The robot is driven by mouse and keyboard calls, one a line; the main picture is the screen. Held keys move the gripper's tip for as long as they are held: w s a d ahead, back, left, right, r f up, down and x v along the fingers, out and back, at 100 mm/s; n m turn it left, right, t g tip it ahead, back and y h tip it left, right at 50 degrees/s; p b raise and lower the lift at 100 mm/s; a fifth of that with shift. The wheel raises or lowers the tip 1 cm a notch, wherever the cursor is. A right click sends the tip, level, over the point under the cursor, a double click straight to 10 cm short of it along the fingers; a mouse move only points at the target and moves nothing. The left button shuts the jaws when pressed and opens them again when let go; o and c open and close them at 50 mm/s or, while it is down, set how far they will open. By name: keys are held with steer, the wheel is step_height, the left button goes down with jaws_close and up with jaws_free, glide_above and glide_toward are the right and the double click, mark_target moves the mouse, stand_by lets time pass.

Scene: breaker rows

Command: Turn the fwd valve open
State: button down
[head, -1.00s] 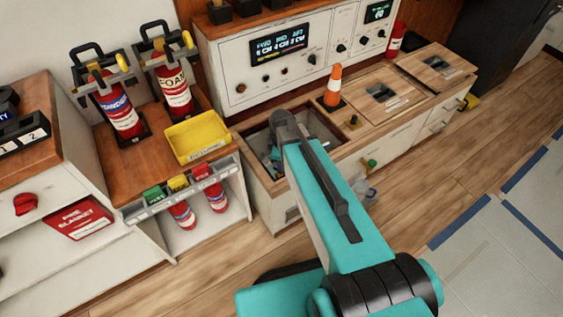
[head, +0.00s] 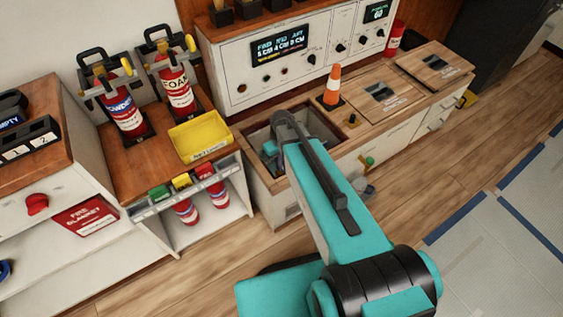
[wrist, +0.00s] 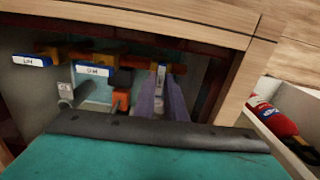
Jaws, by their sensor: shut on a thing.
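In the wrist view a row of valves on yellow-orange pipe lies inside an open floor compartment (head: 252,133). One valve has an orange-red body (wrist: 121,92) with a dark top. White-and-blue labels (wrist: 93,70) hang by the valves; I cannot read them surely. My gripper (wrist: 163,88) reaches down into the compartment, its grey-purple fingers shut on a yellow valve handle (wrist: 164,66) at the right of the row, beside a label seen edge-on. Which valve it is and how far it is turned I cannot tell. In the head view my arm hides the gripper.
An orange cone (head: 333,86) stands right of the compartment. A yellow tray (head: 201,136) sits left of it. The compartment's wooden rim (head: 262,184) is close around my arm.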

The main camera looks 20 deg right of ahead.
stand_by(0.3)
steer(key=c, duration=1.8)
jaws_free()
steer(key=shift+r, duration=0.15)
step_height(320, 180, up, 14)
steer(key=p, duration=0.1)
steer(key=shift+f, duration=0.2)
